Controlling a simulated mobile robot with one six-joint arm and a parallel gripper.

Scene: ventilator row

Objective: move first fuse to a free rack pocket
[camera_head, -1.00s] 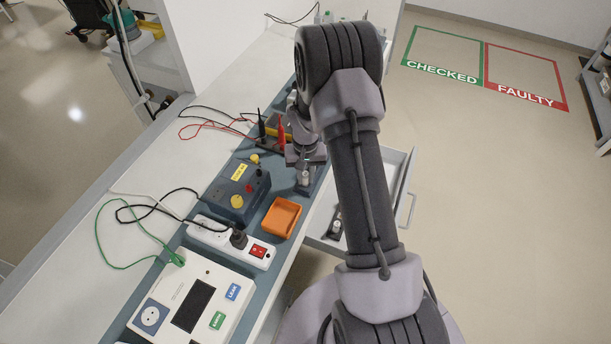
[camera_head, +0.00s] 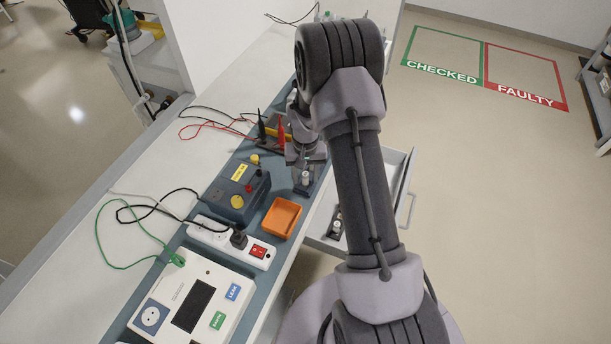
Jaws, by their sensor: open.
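My gripper (camera_head: 305,162) hangs at the end of my arm over the blue strip of the bench, beyond the orange tray, and points down. Its jaws are small and partly hidden by my arm, but they look open. Just below them, a small whitish cylinder (camera_head: 305,177), which looks like a fuse, stands upright on a dark block (camera_head: 302,189) that may be the rack. I cannot tell whether the jaws touch it. The block's pockets are too small and hidden to make out.
An empty-looking orange tray (camera_head: 282,217), a blue-grey box with knobs (camera_head: 238,190), a white power strip (camera_head: 212,236) and a white tester (camera_head: 192,303) stand nearby. A meter with red and black probes (camera_head: 271,138) lies behind. An open drawer (camera_head: 400,195) juts out right, holding small items.

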